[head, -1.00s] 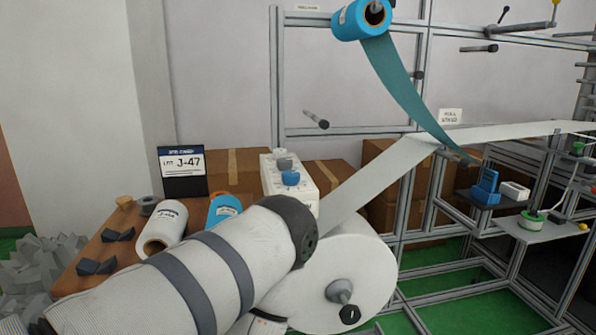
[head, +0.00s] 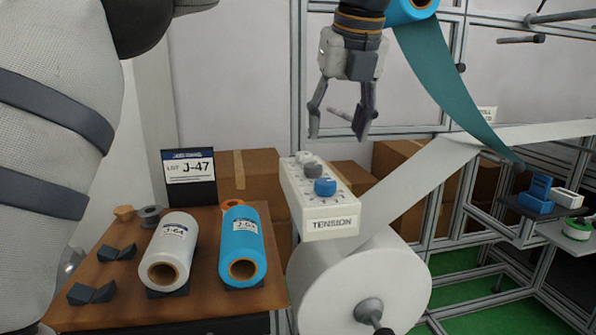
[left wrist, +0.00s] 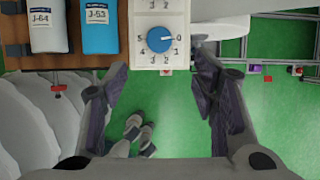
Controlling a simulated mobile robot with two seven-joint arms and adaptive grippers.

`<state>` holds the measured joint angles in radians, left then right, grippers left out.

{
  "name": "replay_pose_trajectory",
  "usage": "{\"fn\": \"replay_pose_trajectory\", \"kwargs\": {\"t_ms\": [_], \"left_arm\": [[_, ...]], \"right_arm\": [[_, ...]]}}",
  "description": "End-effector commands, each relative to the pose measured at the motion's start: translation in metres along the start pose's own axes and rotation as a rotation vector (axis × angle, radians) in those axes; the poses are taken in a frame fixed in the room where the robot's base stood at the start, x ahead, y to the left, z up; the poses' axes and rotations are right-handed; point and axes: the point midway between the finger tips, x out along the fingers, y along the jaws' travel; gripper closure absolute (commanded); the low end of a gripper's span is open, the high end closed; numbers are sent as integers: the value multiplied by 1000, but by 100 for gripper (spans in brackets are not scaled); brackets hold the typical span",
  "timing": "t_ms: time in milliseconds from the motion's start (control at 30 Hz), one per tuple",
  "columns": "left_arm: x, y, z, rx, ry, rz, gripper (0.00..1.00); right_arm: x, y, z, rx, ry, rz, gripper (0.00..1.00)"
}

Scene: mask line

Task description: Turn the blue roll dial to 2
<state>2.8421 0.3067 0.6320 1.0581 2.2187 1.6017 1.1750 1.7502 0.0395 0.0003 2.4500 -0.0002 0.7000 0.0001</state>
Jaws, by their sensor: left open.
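The blue dial (head: 325,187) sits on the near end of the white TENSION box (head: 332,224), with a grey knob (head: 312,169) behind it. In the left wrist view the blue dial (left wrist: 160,39) is ringed by numbers, and its white mark points right, close to 0. The 2 is at its lower right. My left gripper (head: 338,132) hangs open and empty above the box, fingers down, apart from the dial. In the left wrist view the open fingers (left wrist: 160,68) stand either side, below the dial in the picture. My right gripper is out of view.
A white roll (head: 168,252) and a blue roll (head: 240,246) lie on the wooden table (head: 120,275) left of the box. A large white roll (head: 335,285) stands below the box, its web running up right. A J-47 sign (head: 188,180) stands behind.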

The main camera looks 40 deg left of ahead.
Motion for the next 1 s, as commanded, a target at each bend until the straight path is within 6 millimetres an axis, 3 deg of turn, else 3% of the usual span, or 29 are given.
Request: {"fn": "replay_pose_trajectory", "kwargs": {"t_ms": [167, 600, 767, 1000], "left_arm": [[4, 0, 0, -9, 8, -6, 47], [104, 0, -1, -7, 7, -4, 47], [117, 0, -1, -7, 5, -7, 47], [118, 0, -1, -8, 4, -7, 47]], "right_arm": [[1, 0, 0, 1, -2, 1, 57], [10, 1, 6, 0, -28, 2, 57], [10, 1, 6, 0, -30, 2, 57], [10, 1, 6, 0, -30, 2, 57]]}}
